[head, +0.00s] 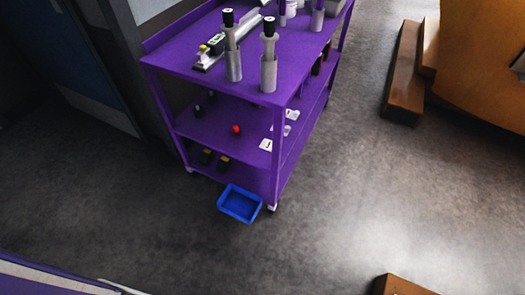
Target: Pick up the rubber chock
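I cannot make out for certain which thing is the rubber chock. Two small black pieces with yellow marks, a left one (207,157) and a right one (223,163), sit on the bottom shelf of the purple cart (185,72). They are too small to identify. My gripper is not in view.
The cart's top holds grey cylinders with black tops (269,70) and a long grey device (212,50). Its middle shelf has a red ball-like thing (236,129) and white cards (266,145). A blue tray (225,208) lies by the cart's foot. Floor in front is clear; brown blocks (403,80) stand right.

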